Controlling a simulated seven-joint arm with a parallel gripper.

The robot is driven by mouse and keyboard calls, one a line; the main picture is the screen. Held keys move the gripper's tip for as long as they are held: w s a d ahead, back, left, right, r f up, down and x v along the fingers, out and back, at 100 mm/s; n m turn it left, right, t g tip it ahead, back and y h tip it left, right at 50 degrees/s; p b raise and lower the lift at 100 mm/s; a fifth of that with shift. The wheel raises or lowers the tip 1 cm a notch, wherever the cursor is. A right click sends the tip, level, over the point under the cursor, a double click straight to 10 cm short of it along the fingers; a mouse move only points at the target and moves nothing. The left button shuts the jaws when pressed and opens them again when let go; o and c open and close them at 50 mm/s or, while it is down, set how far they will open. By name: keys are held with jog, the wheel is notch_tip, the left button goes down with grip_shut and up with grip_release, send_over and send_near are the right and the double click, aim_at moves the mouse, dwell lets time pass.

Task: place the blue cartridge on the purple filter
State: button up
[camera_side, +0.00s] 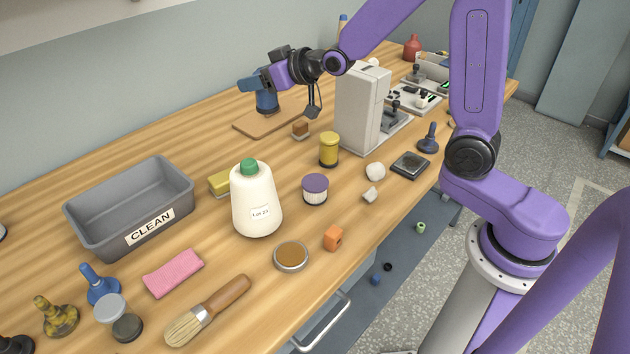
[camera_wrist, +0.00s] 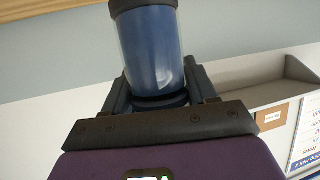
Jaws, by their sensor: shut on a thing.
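The blue cartridge (camera_side: 266,102) is a blue cylinder at the back of the bench, upright at the wooden board; I cannot tell whether it touches the board. My gripper (camera_side: 257,84) is shut on it from the right side. In the wrist view, the blue cartridge (camera_wrist: 152,50), with a dark cap, is between the two fingers of my gripper (camera_wrist: 158,92). The purple filter (camera_side: 315,183) has a purple top and a pale ribbed side. It stands upright mid-bench, nearer the front and right of the white bottle, with nothing on it.
The wooden board (camera_side: 244,127) lies below the cartridge. A white bottle (camera_side: 256,205) stands close left of the filter.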

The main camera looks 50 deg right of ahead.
jog(key=shift+s+a+r+n+y, duration=0.1)
jog(key=shift+s+a+n+y, duration=0.2)
jog(key=shift+n+y, duration=0.4)
jog(key=shift+s+a+n+g+y, duration=0.25)
jog(key=shift+a+n+g+y, duration=0.1)
jog(key=shift+n+y, duration=0.2)
jog(key=shift+s+a+n+g+y, duration=0.2)
jog(key=shift+a+n+g+y, duration=0.2)
jog(key=shift+y, duration=0.25)
jog(key=s+f+n+g+y, duration=0.2)
jog(key=s+n+g+y, duration=0.2)
jog(key=s+n, duration=0.15)
jog(key=n+g+y, duration=0.2)
jog(key=n+g, duration=0.2)
send_over(309, 185)
notch_tip(309, 185, down, 7)
jog(key=shift+w+f, duration=0.1)
jog(key=shift+f, duration=2.2)
jog(key=shift+f, duration=0.1)
jog(key=o, duration=1.1)
jog(key=shift+o, duration=0.2)
